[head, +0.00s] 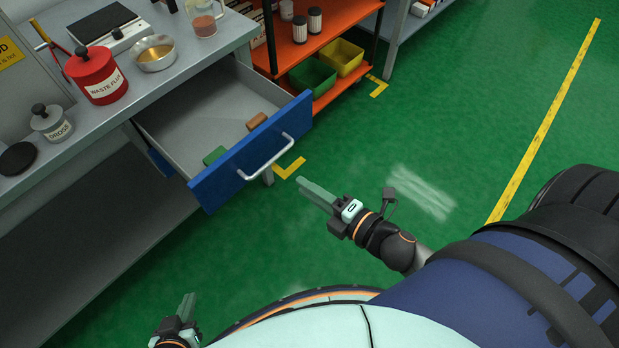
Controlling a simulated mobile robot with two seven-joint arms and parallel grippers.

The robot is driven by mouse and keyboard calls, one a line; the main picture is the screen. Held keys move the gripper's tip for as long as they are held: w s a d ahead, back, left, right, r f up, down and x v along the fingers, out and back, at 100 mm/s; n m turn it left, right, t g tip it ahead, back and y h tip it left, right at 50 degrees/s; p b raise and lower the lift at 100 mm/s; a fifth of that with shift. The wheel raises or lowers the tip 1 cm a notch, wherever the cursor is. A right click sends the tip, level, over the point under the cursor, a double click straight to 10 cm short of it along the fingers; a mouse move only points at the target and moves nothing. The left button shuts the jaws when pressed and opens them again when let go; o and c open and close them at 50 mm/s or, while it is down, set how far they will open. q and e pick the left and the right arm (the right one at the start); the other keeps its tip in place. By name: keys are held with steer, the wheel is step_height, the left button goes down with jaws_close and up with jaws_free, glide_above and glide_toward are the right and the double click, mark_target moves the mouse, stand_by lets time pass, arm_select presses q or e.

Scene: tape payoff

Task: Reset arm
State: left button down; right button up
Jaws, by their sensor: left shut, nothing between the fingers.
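My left gripper (188,302) is at the bottom left, above the green floor. Its fingers are together and hold nothing, and most of its arm is out of view. My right gripper (305,186) is right of the middle, its fingers pointing up and left toward the open drawer (250,163). A patch of floor shows between its fingertips and the drawer's blue front. I cannot tell whether its fingers are parted, and I see no object held in it.
The drawer holds a green block (215,155) and a brown block (257,121). An orange cart (335,24) stands behind. Floor at the right is clear.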

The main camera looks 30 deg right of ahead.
stand_by(0.5)
steer(key=s+f+m+g+h+p, duration=0.1)
steer(key=s+f+m+g+p, duration=0.1)
steer(key=m, duration=0.8)
steer(key=s+f+m+g+h+p, duration=0.2)
steer(key=s+m+p, duration=0.3)
steer(key=m, duration=0.5)
steer(key=shift+f+g+p, duration=0.5)
steer(key=shift+g+p, duration=0.25)
steer(key=shift+g, duration=0.05)
